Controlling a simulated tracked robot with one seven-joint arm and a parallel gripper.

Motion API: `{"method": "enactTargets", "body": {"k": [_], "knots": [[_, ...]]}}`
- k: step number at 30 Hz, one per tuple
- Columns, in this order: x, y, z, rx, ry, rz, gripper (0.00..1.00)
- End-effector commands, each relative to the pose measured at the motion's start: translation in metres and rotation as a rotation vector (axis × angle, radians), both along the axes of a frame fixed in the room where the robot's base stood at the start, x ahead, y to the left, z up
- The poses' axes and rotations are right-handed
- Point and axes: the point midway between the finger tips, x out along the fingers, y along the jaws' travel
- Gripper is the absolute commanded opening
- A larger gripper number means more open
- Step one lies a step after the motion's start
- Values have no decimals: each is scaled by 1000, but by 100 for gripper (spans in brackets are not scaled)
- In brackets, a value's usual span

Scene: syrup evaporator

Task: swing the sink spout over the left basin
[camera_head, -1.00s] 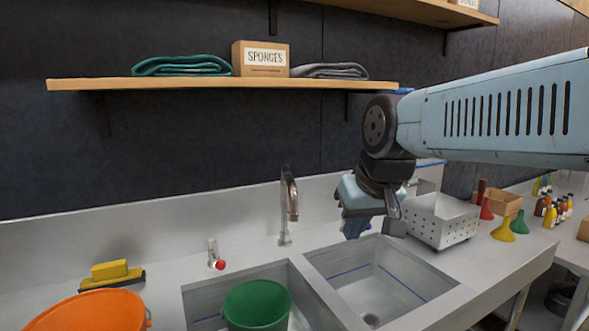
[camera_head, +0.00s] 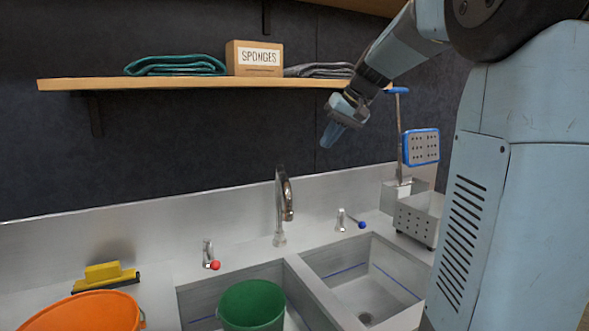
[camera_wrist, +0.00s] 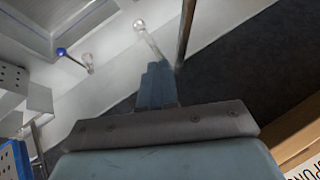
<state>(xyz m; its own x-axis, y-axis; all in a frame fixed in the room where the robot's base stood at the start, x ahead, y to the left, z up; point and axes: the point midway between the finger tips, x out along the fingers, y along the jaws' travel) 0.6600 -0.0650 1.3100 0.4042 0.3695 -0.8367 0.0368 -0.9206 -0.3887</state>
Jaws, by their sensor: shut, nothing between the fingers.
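The chrome sink spout (camera_head: 285,195) rises behind the two basins in the head view. Its curved end hangs toward me, near the divider between the basins. The left basin (camera_head: 208,297) holds a green bucket (camera_head: 252,305). The right basin (camera_head: 378,283) looks empty. My gripper (camera_head: 333,134) is shut and empty, pointing down and left. It appears up and right of the spout, below the shelf, and does not touch it. In the wrist view my fingers (camera_wrist: 158,82) are together. Thin metal pieces show beyond them, but I cannot tell which is the spout.
A red-knobbed tap (camera_head: 210,257) and a blue-knobbed tap (camera_head: 350,219) flank the spout. A perforated metal box (camera_head: 420,216) stands at right. A wooden shelf (camera_head: 215,83) hangs above. An orange bucket (camera_head: 85,312) and a yellow brush (camera_head: 106,277) are at left.

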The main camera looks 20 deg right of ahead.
Motion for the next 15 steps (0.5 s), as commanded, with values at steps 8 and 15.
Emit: {"method": "enactTargets", "body": {"k": [8,15], "knots": [[14,0,-8,10,-2,4,0],[29,15,-40,9,-1,4,0]]}}
